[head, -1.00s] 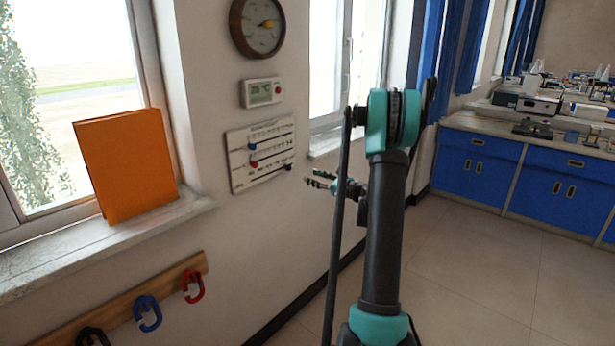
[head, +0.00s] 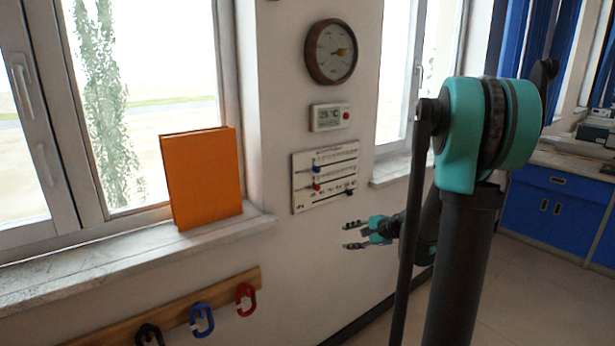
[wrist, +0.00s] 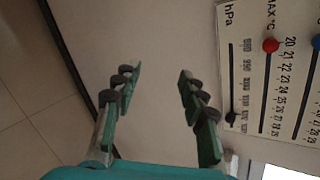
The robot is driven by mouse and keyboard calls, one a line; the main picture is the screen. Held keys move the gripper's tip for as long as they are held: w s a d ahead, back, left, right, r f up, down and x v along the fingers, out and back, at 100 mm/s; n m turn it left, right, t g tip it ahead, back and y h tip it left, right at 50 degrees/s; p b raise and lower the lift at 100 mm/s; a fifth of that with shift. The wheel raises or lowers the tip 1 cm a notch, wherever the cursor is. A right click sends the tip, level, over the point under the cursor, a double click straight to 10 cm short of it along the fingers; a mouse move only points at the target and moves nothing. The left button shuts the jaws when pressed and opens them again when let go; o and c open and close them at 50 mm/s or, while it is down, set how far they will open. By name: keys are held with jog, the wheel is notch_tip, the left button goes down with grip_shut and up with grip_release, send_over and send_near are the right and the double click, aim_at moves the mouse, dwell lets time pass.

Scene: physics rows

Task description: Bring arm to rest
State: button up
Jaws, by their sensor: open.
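My gripper (head: 366,235) is open and empty, held out in front of the white wall, below and to the right of the slider board. In the wrist view its two fingers (wrist: 160,88) stand apart with only bare wall between them. My arm is bent, with its teal elbow joint high at the right of the head view and the forearm partly hidden behind the arm's own dark links. The slider board (head: 325,192) hangs on the wall with red, blue and black knobs. It also shows at the right of the wrist view (wrist: 284,92), apart from the fingers.
An orange book (head: 203,180) stands on the window sill (head: 120,255). A hook rail (head: 176,320) holds black, blue and red carabiners. A round dial (head: 331,52) and a digital thermometer (head: 330,117) hang above the board. Blue cabinets (head: 545,215) stand at the right.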

jog(key=s+d+f+n+g+h, duration=0.1)
jog(key=s+f+n+h, duration=0.1)
jog(key=s+n, duration=0.3)
jog(key=s+d+f+n+g+h, duration=0.1)
jog(key=s+d+f+n+h, duration=0.1)
jog(key=s, duration=1.1)
jog(key=s+d+f+n+g+h, duration=0.1)
jog(key=s+f+n+h, duration=0.3)
jog(key=s+n, duration=0.4)
jog(key=shift+s+d+f+g, duration=0.15)
jog(key=shift+s+f+g, duration=0.3)
jog(key=shift+s, duration=0.25)
